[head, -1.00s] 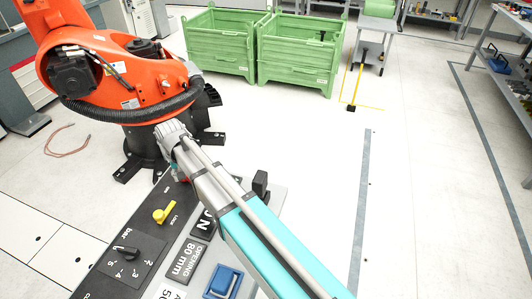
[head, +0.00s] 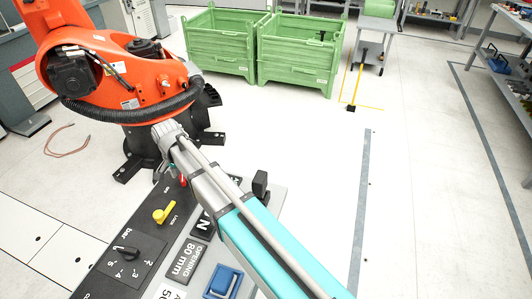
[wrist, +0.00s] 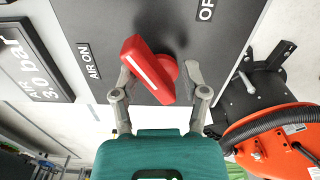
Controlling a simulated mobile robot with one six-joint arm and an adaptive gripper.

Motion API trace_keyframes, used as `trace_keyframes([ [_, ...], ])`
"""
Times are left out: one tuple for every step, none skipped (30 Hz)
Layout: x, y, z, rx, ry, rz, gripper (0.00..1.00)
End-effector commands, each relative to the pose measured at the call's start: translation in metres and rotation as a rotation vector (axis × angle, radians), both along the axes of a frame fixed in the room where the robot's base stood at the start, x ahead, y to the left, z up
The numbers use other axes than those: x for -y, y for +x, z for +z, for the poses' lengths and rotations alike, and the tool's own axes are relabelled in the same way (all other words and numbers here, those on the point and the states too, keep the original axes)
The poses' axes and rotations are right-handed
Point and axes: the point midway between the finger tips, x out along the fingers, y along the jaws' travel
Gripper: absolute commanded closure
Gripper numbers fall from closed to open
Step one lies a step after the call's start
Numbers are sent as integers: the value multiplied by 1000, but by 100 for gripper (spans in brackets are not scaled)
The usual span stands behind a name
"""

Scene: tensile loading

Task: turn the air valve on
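The air valve's red handle (wrist: 147,70) shows in the wrist view on a dark grey panel, with a pale stripe along it. It lies slanted, its far end toward the upper left, near the "AIR ON" label (wrist: 89,61). My gripper (wrist: 158,75) is open, with one finger on each side of the handle. I cannot tell whether either finger touches it. In the head view a small red part of the valve (head: 183,182) shows beside my arm; the rest is hidden.
The panel also carries a yellow knob (head: 164,213), a black pressure dial (head: 126,252) and a blue part (head: 223,282). An orange robot arm (head: 110,75) stands close behind the panel. Green crates (head: 300,50) are farther back.

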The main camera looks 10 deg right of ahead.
Motion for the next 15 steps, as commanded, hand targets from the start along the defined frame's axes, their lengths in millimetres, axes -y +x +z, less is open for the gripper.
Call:
trace_keyframes([
  [-1,0,0,0,0,-31,43],
  [-1,1,0,0,0,-51,43],
  [-1,1,0,0,0,-79,43],
  [-2,1,0,0,0,-98,43],
  [-2,1,6,0,0,-102,43],
  [-2,1,11,0,0,-100,43],
  [-2,1,14,0,0,-99,43],
  [-1,1,17,0,0,-99,43],
  [-1,1,20,0,0,-98,43],
  [-1,1,23,0,0,-98,43],
  [-1,1,25,0,0,-98,43],
  [-1,1,28,0,0,-98,43],
  [-1,1,31,0,0,-97,43],
  [-1,1,34,0,0,-97,43],
  [-1,1,37,0,0,-97,43],
])
